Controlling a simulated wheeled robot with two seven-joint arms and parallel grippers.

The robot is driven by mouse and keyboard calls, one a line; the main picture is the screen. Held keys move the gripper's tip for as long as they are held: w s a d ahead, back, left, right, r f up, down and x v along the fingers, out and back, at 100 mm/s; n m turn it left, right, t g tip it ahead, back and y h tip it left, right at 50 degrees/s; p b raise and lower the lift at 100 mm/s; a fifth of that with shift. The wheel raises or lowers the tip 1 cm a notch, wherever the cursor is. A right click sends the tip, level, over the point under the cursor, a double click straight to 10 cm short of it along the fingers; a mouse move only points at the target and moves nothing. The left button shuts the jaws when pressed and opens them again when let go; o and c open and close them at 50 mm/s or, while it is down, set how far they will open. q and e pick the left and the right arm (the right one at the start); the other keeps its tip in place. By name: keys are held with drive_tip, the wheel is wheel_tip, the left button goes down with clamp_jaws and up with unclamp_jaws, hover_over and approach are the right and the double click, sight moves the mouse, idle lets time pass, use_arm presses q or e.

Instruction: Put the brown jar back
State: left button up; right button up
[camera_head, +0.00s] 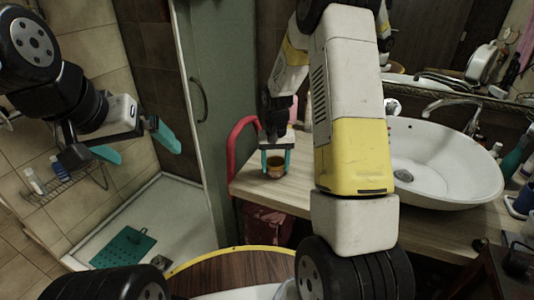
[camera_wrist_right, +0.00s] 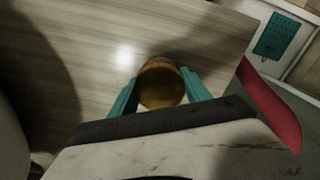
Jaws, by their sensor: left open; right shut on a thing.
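The brown jar (camera_head: 275,168) is at the left end of the wooden counter in the head view. My right gripper (camera_head: 276,161) is shut on it, with one teal finger on each side. In the right wrist view the jar (camera_wrist_right: 161,84) sits between the two teal fingertips of my right gripper (camera_wrist_right: 160,90), above the wooden surface. I cannot tell whether its base touches the counter (camera_head: 247,184). My left gripper (camera_head: 137,147) is open and empty at the left, its teal fingers apart, in front of the shower area.
A white basin (camera_head: 445,150) with a tap (camera_head: 455,104) stands on the counter at the right. A red curved rail (camera_head: 234,146) passes the counter's left end. A round wooden top (camera_head: 235,272) is at the bottom. Bare counter lies around the jar.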

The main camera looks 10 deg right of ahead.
sight(276, 161)
drive_tip(key=shift+f, duration=0.1)
drive_tip(key=o, duration=1.5)
drive_tip(key=shift+o, duration=0.2)
drive_tip(key=s+r+t, duration=0.1)
drive_tip(key=s+r, duration=0.1)
drive_tip(key=r, duration=0.8)
drive_tip(key=s+r, duration=0.3)
drive_tip(key=r, duration=0.6)
drive_tip(key=s+a+r+n+t+y, duration=0.1)
drive_tip(key=s+r, duration=0.3)
drive_tip(key=s, duration=0.5)
drive_tip(key=s+a+r+n+t+y, duration=0.1)
drive_tip(key=s+r+t, duration=0.3)
drive_tip(key=s, duration=0.6)
drive_tip(key=shift+s+r, duration=0.25)
drive_tip(key=shift+r, duration=0.05)
drive_tip(key=shift+a, duration=0.1)
